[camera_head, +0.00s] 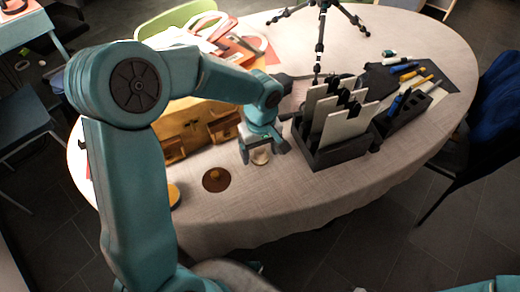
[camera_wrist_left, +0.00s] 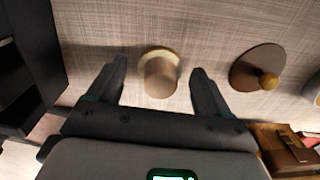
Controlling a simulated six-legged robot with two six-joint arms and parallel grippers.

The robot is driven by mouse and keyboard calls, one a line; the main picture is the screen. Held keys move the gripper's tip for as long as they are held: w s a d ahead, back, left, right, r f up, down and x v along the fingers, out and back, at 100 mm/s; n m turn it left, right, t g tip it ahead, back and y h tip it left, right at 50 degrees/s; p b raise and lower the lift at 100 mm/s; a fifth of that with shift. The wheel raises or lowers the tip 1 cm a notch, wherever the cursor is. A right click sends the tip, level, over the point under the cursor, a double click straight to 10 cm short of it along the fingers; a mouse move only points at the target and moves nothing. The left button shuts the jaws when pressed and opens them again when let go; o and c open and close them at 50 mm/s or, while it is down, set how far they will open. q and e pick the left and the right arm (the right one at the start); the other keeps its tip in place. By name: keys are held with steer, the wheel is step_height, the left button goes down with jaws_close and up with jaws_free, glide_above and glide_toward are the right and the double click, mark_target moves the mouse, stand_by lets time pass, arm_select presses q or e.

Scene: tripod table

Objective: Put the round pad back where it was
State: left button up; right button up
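A dark brown round disc (camera_head: 216,182) with a small knob lies on the table left of my left gripper in the head view. It also shows at the right in the left wrist view (camera_wrist_left: 250,64), outside the fingers. A pale, short cylinder on a wider round base (camera_wrist_left: 160,74) stands on the table; in the head view it is partly hidden below the gripper (camera_head: 261,157). My left gripper (camera_wrist_left: 158,70) is open, with one finger on each side of the cylinder and gaps visible. I cannot tell which round piece is the pad. My right gripper is not in view.
A black holder with pale upright panels (camera_head: 343,151) stands close right of my left gripper. A wooden drawer box (camera_head: 190,128) is behind and left. A yellowish round piece (camera_head: 174,195) is partly hidden by my arm. The front cloth (camera_head: 280,205) is clear.

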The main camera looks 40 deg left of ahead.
mark_target(261, 149)
arm_select(q)
steer(key=shift+r, duration=0.25)
step_height(261, 149, up, 12)
steer(key=p, duration=0.2)
steer(key=shift+f, duration=0.1)
stand_by(0.4)
